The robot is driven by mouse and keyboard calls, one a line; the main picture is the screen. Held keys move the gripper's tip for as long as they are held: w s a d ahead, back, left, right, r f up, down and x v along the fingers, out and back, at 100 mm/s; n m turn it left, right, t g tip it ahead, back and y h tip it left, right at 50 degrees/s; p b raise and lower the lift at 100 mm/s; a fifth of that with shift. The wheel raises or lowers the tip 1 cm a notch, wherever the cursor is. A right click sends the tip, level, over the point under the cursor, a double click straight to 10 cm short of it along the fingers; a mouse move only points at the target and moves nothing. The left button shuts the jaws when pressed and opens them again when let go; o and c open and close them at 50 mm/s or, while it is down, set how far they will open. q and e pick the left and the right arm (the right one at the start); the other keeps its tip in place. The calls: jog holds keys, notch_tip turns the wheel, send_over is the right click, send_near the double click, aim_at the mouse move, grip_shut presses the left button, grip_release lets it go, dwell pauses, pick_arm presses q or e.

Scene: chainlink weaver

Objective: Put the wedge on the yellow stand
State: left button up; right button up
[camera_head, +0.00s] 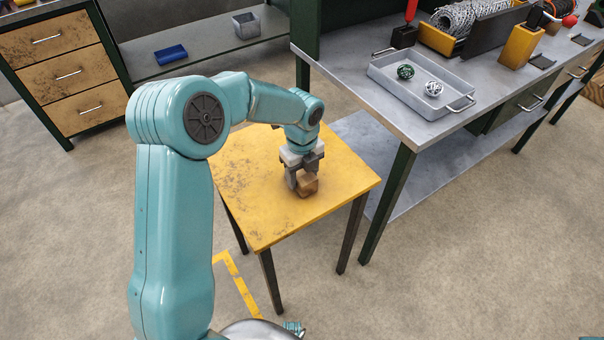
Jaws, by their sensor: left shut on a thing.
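The yellow stand (264,215) is a small table with a worn yellow top and dark legs, in the middle of the head view. My left gripper (304,178) points down over the right part of its top. It is shut on the wedge (309,187), a small brown wooden block. The wedge is at the stand's top, and I cannot tell whether it touches the surface. The gripper hides part of the wedge. My right gripper is not in view.
A grey workbench (375,105) stands right of the stand, with a metal tray (400,99) holding a green ball and a white ball. Wooden drawers (62,70) stand at the back left. Most of the stand's top is clear.

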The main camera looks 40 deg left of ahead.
aim_at(301, 174)
pick_arm(q)
jog(key=o, duration=0.7)
jog(key=shift+f, duration=0.15)
jog(key=shift+c, duration=0.2)
jog(key=o, duration=0.4)
notch_tip(301, 174, up, 12)
jog(key=p, duration=0.2)
jog(key=shift+r, duration=0.2)
jog(key=shift+s, duration=0.15)
